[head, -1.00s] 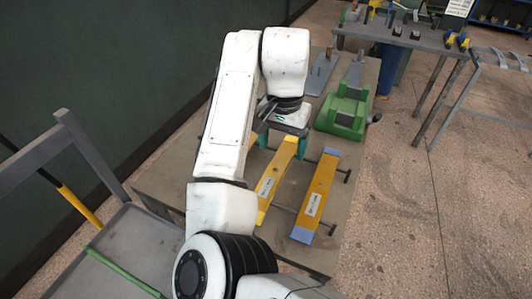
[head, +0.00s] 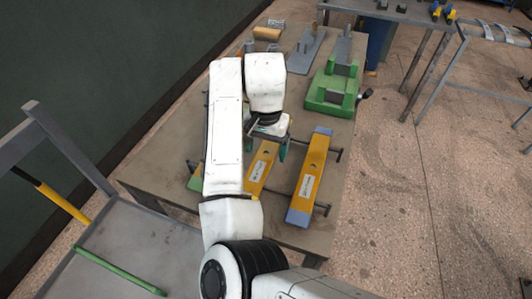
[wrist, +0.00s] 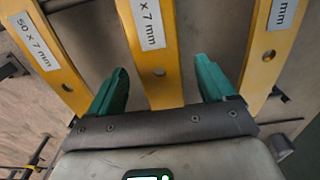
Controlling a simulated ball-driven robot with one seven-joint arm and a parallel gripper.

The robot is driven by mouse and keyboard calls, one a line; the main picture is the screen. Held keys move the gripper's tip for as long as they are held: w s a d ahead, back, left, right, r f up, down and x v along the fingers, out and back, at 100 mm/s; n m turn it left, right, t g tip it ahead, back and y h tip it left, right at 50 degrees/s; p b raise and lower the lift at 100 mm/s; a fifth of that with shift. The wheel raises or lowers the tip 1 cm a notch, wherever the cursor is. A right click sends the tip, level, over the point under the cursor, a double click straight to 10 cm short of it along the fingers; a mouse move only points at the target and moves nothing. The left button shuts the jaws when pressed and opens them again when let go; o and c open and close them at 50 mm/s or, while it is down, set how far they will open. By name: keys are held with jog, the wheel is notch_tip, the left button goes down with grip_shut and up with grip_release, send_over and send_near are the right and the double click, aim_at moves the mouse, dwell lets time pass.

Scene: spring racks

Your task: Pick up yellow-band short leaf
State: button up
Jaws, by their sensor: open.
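The short leaf with plain yellow ends (head: 258,172) lies on the bench under my gripper (head: 265,148); its far end is hidden by my gripper. In the wrist view this leaf (wrist: 157,85) has a hole and a white "x 7 mm" label. It runs between the two green fingers of my gripper (wrist: 160,72). The fingers are open, one on each side, with a gap to the leaf; I cannot tell their height over it.
A blue-ended leaf (head: 312,178) lies to the right. A green-ended leaf (head: 196,183) lies left, mostly behind my arm. Dark rack bars with pegs (head: 336,154) run beneath them. A green vise-like fixture (head: 333,90) stands behind, near a grey plate (head: 305,50).

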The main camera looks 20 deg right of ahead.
jog(key=shift+f, duration=0.4)
jog(key=shift+c, duration=0.2)
jog(key=c, duration=1.4)
jog(key=shift+r, duration=0.1)
jog(key=shift+c, duration=0.2)
jog(key=shift+r, duration=0.1)
